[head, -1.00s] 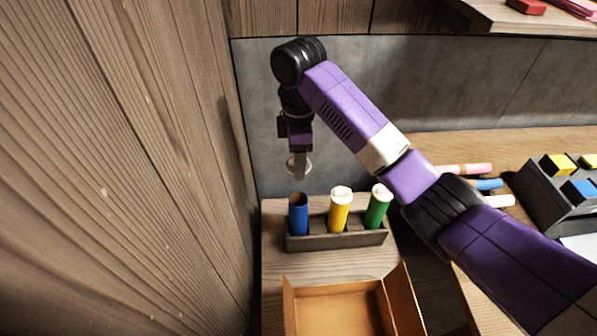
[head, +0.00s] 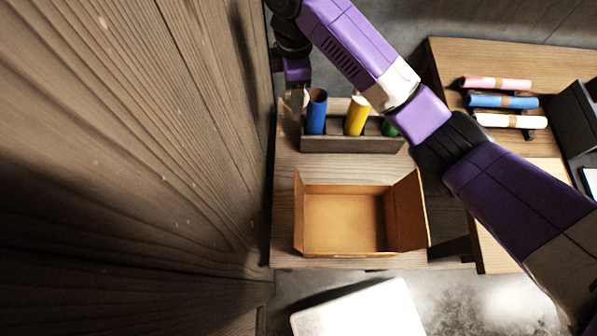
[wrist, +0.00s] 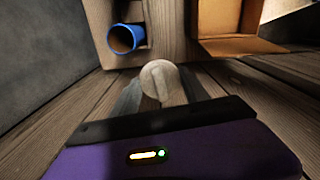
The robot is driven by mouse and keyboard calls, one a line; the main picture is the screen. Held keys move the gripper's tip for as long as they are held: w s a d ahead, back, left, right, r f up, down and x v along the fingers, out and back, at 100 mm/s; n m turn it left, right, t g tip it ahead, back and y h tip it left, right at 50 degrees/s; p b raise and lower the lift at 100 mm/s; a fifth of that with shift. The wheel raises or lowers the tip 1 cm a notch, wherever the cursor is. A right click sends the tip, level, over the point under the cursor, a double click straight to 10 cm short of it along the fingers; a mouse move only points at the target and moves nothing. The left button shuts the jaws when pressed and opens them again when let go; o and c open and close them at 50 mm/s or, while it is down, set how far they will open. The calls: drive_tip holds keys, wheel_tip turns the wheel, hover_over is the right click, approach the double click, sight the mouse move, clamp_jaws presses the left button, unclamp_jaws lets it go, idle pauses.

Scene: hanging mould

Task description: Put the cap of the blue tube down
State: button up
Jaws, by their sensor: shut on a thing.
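The blue tube (head: 316,112) stands upright in the left slot of the dark rack (head: 350,145). Its top is open, and its hollow mouth shows in the wrist view (wrist: 122,38). My gripper (head: 297,92) is just left of the tube in the head view. It is shut on the pale round cap (wrist: 160,82), which sits between the fingertips in the wrist view. The cap is apart from the tube. Whether the cap touches the table board beneath it, I cannot tell.
A yellow tube (head: 356,115) and a partly hidden green tube (head: 389,129) stand in the rack. An open cardboard box (head: 344,220) lies in front. A wooden wall (head: 150,170) rises close on the left. Wrapped rolls (head: 502,101) lie on the right table.

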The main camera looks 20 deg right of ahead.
sight(298, 168)
drive_tip(key=s+a+f+n+b, duration=0.1)
drive_tip(key=s+f+n+b, duration=0.15)
drive_tip(key=f, duration=0.35)
drive_tip(key=s+a+f+n+b, duration=0.1)
drive_tip(key=s+a+f+n, duration=0.15)
drive_tip(key=f, duration=0.25)
drive_tip(key=d+f, duration=0.1)
drive_tip(key=f, duration=0.5)
drive_tip(key=f+n+b, duration=0.1)
drive_tip(key=f, duration=0.6)
drive_tip(key=d+f+n+b, duration=0.1)
drive_tip(key=f, duration=0.6)
drive_tip(key=shift+w+d, duration=0.2)
drive_tip(key=shift+d, duration=0.15)
drive_tip(key=shift+f, duration=0.15)
drive_tip(key=o, duration=1.3)
drive_tip(key=shift+c, duration=0.2)
wheel_tip(298, 168, up, 12)
drive_tip(key=shift+r+p, duration=0.15)
drive_tip(key=shift+p, duration=0.55)
